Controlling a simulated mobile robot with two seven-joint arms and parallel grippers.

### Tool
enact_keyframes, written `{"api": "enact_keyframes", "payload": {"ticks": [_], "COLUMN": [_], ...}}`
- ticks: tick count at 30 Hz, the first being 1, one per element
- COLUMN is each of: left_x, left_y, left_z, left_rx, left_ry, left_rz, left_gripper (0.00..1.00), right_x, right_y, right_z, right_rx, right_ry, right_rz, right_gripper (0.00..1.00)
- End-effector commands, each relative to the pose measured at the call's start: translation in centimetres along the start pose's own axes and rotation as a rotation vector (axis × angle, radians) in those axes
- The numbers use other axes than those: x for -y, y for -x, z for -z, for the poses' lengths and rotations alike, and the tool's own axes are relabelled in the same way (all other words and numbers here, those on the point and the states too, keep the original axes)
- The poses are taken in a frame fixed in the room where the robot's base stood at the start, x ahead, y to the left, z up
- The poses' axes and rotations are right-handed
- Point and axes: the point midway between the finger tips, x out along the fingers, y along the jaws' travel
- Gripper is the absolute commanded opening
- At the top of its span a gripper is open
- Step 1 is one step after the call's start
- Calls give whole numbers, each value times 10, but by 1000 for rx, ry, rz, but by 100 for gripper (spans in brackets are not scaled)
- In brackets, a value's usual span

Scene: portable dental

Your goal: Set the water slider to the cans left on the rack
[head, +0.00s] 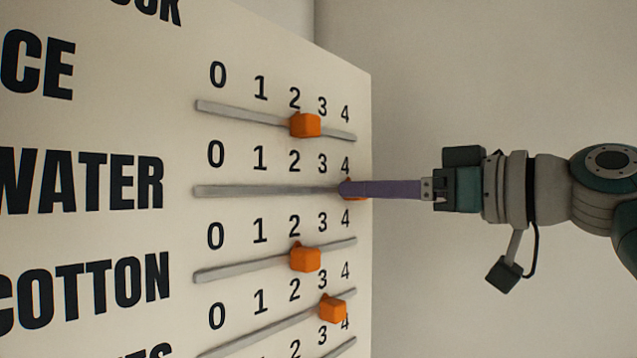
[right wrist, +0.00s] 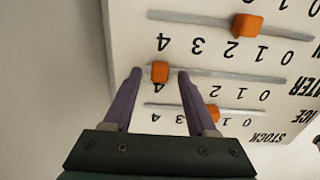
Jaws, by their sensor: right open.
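The orange knob of the WATER slider (right wrist: 159,71) sits at the 4 end of its rail. In the head view it is mostly hidden behind my purple right finger. My right gripper (head: 348,189) reaches in from the right, level with the WATER rail (head: 265,191). In the right wrist view, which shows the board upside down, the two fingers (right wrist: 159,74) stand open on either side of the knob, with a small gap visible at each side. The rack and cans are not in view. My left gripper is not in view.
The cream board (head: 362,120) carries other rails above and below. The knob on the rail above (head: 305,125), the COTTON knob (head: 305,259) and a lower knob (head: 333,309) stand close by. A plain wall lies right of the board, with free room there.

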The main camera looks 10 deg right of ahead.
Motion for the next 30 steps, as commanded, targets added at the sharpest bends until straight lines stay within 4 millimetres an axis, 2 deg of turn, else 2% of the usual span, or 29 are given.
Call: {"api": "enact_keyframes", "payload": {"ticks": [7, 22, 30], "left_x": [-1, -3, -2], "left_y": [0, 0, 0], "left_z": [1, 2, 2], "left_rx": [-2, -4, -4], "left_ry": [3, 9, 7], "left_rz": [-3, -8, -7], "left_gripper": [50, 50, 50], "right_x": [0, 0, 0], "right_y": [-1, -1, -1], "right_z": [-1, -1, -1], "right_rx": [1, 1, 1], "right_ry": [0, -1, -1], "right_rz": [0, 0, 0], "right_gripper": [57, 1, 0]}}
